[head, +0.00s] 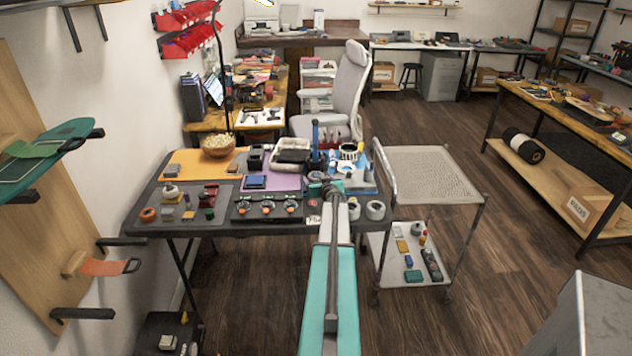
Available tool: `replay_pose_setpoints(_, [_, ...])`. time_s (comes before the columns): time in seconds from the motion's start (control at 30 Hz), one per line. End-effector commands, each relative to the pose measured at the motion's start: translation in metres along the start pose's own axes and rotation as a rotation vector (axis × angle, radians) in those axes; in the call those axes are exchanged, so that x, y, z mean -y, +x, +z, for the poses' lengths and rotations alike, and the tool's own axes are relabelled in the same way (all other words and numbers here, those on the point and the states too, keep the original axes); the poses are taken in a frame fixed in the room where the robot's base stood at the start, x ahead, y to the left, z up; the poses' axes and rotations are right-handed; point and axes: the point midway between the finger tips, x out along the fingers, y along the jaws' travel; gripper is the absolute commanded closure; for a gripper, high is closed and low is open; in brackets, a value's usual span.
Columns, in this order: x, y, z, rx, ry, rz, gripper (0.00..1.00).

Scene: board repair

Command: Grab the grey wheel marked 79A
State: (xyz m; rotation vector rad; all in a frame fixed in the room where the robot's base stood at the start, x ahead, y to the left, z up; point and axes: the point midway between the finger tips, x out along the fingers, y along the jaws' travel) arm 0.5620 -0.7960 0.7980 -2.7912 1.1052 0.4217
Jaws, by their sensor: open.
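Two light grey wheels stand side by side at the right front of the dark work table (222,229): a left one (353,211) and a right one (375,210). I cannot read any marking on either. A small white label (313,220) with a number too small to read for certain lies left of them, beside my arm. My arm reaches forward from the bottom middle over the table's front edge. My gripper (318,189) is at its far end, above the table, left of and behind the grey wheels. It is open; its fingers are small and hard to make out.
An orange wheel (148,214) lies at the table's left. A black tray (268,208) with several orange-marked parts sits at the front. A blue upright tool (316,140) and clutter stand behind my gripper. A metal cart (425,172) with an empty top adjoins the table's right side.

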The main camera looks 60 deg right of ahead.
Motion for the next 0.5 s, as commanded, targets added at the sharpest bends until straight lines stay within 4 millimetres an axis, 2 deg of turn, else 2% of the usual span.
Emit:
replay_pose_setpoints(0.13, [-0.0003,-0.0001,-0.0001,0.000,0.000,0.000,0.28])
replay_pose_setpoints(0.4, [-0.0006,-0.0001,-0.0001,0.000,0.000,0.001,0.73])
replay_pose_setpoints(0.5, [-0.0007,-0.0002,-0.0006,-0.001,0.000,0.001,0.74])
